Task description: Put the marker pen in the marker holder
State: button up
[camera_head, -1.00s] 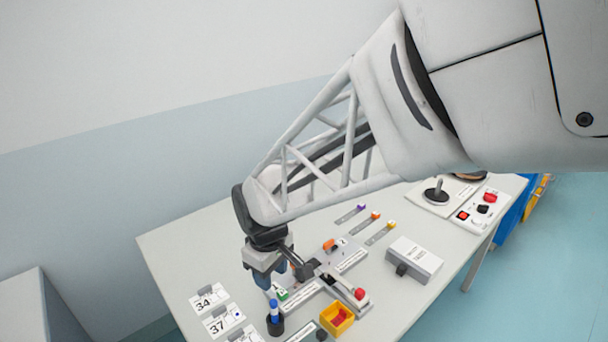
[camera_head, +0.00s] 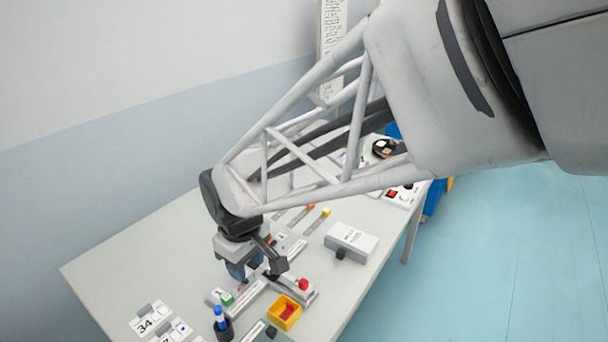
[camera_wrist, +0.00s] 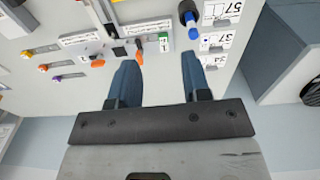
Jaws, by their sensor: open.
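The marker pen (camera_head: 219,313), blue with a white band, stands upright in the marker holder (camera_head: 224,331), a small black cup near the front of the table. The pen also shows in the wrist view (camera_wrist: 186,10) at the top, right of centre, with the dark holder (camera_wrist: 190,19) around its end. My gripper (camera_head: 240,272) is open, its two blue fingers pointing down over the table, behind and right of the pen and apart from it. In the wrist view nothing sits between the fingertips (camera_wrist: 160,62).
A yellow bin (camera_head: 284,312) with red contents stands right of the holder, near a lever device with a red knob (camera_head: 303,284). A grey-white box (camera_head: 351,239) is farther right. Number cards (camera_head: 150,318) lie left. The table's left part is clear.

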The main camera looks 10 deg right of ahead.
jog(key=s+d+r+m, duration=0.2)
jog(key=s+d+m, duration=0.1)
jog(key=d, duration=0.4)
jog(key=s+d+r+m+t, duration=0.1)
jog(key=s+d+r+m, duration=0.2)
jog(key=s+d, duration=0.2)
jog(key=s+d+r+m+t, duration=0.1)
jog(key=s+d+r+m, duration=0.1)
jog(key=d, duration=0.7)
jog(key=shift+s+d+r+m, duration=0.15)
jog(key=shift+s+r+m, duration=0.25)
jog(key=shift+s+m, duration=0.55)
